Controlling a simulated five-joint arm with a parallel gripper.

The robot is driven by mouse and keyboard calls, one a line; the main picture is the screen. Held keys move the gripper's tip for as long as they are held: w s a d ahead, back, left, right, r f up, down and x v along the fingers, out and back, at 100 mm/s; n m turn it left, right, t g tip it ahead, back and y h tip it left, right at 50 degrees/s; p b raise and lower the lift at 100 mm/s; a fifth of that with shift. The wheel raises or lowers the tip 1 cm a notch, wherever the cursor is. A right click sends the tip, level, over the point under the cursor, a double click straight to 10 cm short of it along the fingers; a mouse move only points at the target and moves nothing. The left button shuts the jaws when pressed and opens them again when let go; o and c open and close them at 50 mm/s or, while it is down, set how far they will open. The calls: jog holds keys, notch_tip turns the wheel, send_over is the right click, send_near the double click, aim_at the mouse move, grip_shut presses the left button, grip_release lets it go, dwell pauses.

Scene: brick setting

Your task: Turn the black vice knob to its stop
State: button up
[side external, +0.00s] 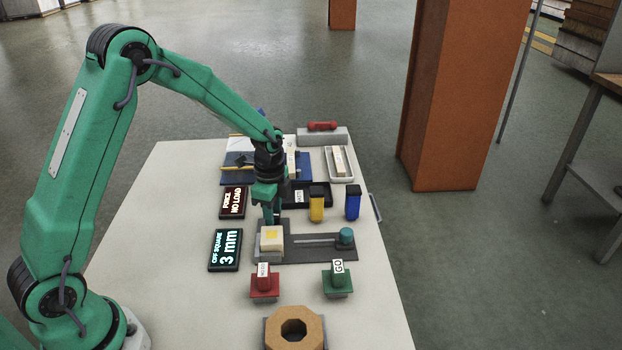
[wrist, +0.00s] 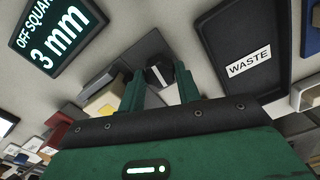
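The black vice knob (wrist: 158,74) shows in the wrist view with a white line across its face. My gripper (wrist: 159,82) has its two green fingers apart, one on each side of the knob. A narrow gap seems to lie between fingers and knob; contact cannot be made out. In the side view my gripper (side external: 271,216) points down behind a cream block (side external: 271,236) with a yellow patch, on the grey vice (side external: 300,253). The knob is hidden there. A display (side external: 225,250) reads "OFF SQUARE 3 mm"; another (side external: 233,203) reads "FORCE NO LOAD".
A black WASTE tray (wrist: 235,60) lies right of the knob in the wrist view. Yellow (side external: 316,208) and blue (side external: 352,203) blocks stand close by. A teal cylinder (side external: 346,235), a red button (side external: 264,286), a green GO button (side external: 338,283) and an octagonal ring (side external: 294,331) are nearer the camera.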

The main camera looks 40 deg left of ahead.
jog(key=c, duration=0.4)
jog(key=shift+o, duration=0.2)
jog(key=shift+n, duration=0.4)
jog(key=n, duration=0.3)
jog(key=shift+n, duration=0.3)
jog(key=n, duration=0.9)
jog(key=shift+a, duration=0.1)
jog(key=n, duration=0.5)
